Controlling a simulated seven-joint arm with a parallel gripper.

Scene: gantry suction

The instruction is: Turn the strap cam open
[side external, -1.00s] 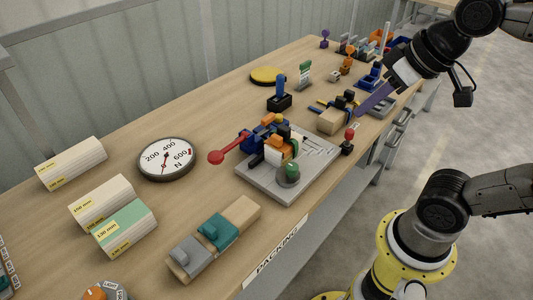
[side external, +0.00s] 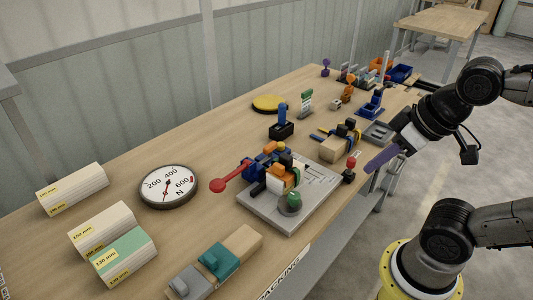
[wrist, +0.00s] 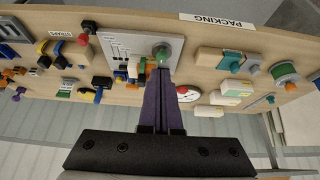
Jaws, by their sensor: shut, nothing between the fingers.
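My gripper (side external: 369,170) has purple fingers, shut and empty. In the side view it is near the table's front edge, right of a red-knobbed lever (side external: 349,170). In the wrist view my gripper (wrist: 160,72) overlaps the grey plate; contact cannot be told. I cannot tell for certain which piece is the strap cam.
A round gauge (side external: 168,187) and labelled blocks (side external: 124,257) stand left. A yellow disc (side external: 268,103) and a black-blue stand (side external: 282,125) are behind.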

